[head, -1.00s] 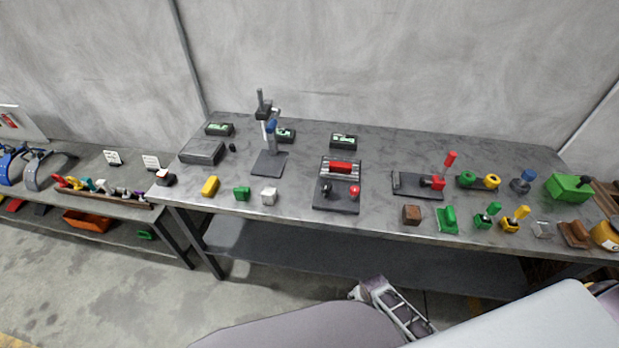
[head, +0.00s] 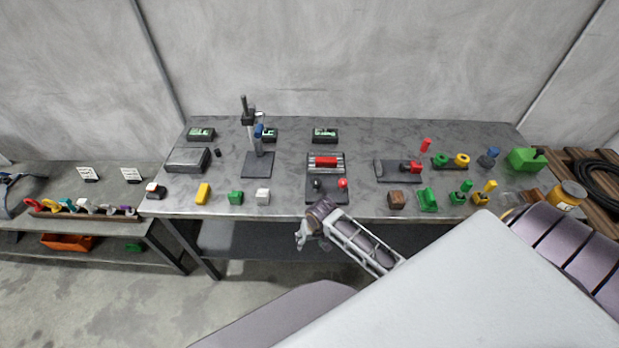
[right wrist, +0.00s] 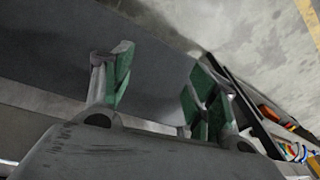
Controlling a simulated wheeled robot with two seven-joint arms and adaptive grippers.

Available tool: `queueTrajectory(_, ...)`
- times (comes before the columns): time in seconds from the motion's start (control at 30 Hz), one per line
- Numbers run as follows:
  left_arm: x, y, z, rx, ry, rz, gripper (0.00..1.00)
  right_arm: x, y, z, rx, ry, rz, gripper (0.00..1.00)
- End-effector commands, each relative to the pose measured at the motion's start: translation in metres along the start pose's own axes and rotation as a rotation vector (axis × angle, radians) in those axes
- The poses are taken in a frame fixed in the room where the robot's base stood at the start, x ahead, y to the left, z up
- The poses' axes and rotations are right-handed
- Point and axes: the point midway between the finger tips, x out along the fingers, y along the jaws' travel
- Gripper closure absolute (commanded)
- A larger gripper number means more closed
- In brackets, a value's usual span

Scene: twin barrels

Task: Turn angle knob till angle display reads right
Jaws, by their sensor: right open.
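A dark fixture (head: 328,196) with a red roller on rails stands mid-table. It has a black knob (head: 317,184) and a red knob (head: 343,183) at its front; I cannot tell which is the angle knob. A display box (head: 325,136) with a green screen stands behind it; its reading is too small to make out. My right gripper (head: 301,237) is open and empty, in front of the table edge and below the fixture, touching neither knob. Its green-padded fingers are spread in the right wrist view (right wrist: 160,85). My left gripper is not in view.
A stand with a vertical post (head: 257,164) and two more display boxes are on the left of the table. A red-handled fixture (head: 398,171) stands to the right. A lower bench (head: 60,228) is at left.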

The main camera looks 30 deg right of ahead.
Motion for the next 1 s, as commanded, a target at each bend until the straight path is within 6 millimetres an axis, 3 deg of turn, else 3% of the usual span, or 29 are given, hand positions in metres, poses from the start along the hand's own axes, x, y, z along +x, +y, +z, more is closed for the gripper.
queueTrajectory(0.8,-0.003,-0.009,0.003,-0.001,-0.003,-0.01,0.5,-0.115,-0.024,-0.052,0.218,-0.035,0.004,0.42)
queueTrajectory(1.0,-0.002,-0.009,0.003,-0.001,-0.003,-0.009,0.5,-0.125,-0.019,-0.069,0.301,-0.047,0.019,0.42)
